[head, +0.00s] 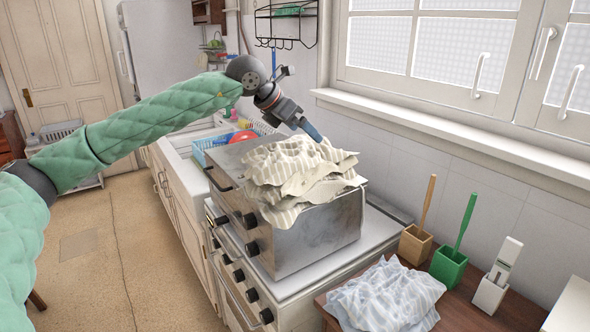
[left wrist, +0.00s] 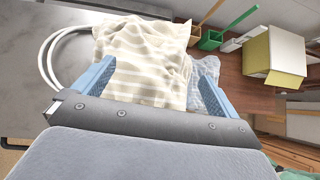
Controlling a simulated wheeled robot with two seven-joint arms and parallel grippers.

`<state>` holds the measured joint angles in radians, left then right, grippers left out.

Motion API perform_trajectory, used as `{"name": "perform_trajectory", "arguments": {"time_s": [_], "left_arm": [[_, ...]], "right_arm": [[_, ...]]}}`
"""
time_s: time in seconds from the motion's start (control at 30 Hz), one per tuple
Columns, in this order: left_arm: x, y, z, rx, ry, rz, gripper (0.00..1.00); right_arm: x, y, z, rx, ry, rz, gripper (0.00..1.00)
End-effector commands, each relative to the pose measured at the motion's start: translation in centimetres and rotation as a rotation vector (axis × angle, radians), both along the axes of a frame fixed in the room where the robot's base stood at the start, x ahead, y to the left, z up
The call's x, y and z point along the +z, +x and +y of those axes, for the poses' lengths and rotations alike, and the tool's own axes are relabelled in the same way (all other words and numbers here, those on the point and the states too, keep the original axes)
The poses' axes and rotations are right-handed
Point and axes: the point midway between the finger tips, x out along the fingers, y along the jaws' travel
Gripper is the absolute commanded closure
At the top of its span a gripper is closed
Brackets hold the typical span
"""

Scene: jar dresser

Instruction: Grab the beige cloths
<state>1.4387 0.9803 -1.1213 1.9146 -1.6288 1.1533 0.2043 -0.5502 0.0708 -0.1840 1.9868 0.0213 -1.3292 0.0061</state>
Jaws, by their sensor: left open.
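A pile of crumpled beige striped cloths (head: 300,179) lies on top of a metal toaster oven (head: 320,238). The cloths hang a little over its edge. My left gripper (head: 312,132) reaches in from the left and points down at the far upper edge of the pile. In the left wrist view the blue fingers (left wrist: 153,88) are spread apart, with the beige cloth (left wrist: 145,58) between and beyond them. The gripper is open, and I cannot tell whether it touches the cloth. My right gripper is not in view.
A pale blue cloth (head: 386,296) lies on a wooden surface (head: 470,305) at the lower right. Wooden, green and white holders (head: 448,266) with brushes stand against the wall. A sink with a blue rack (head: 204,150) is behind the oven. The window ledge (head: 450,135) runs along the right.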

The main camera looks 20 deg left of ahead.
Motion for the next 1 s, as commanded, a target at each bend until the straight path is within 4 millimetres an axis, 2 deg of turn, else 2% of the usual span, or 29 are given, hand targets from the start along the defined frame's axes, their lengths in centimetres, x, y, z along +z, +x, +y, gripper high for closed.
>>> {"name": "perform_trajectory", "arguments": {"time_s": [0.1,0.3,0.6,0.87,1.0], "left_arm": [[-1.6,-0.8,2.0,0.038,0.118,0.074,0.02],[-2.8,-1.8,3.5,0.066,0.198,0.154,0.02],[-4.5,-1.0,2.8,0.075,0.194,0.162,0.02],[-5.1,-0.7,2.4,0.074,0.193,0.16,0.02],[-5.7,-0.4,2.0,0.074,0.193,0.162,0.02]], "right_arm": [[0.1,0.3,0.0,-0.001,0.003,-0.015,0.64],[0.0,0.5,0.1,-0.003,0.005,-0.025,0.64],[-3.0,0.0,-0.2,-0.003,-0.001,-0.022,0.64],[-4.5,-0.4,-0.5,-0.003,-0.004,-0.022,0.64],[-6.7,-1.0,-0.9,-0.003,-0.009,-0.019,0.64]]}}
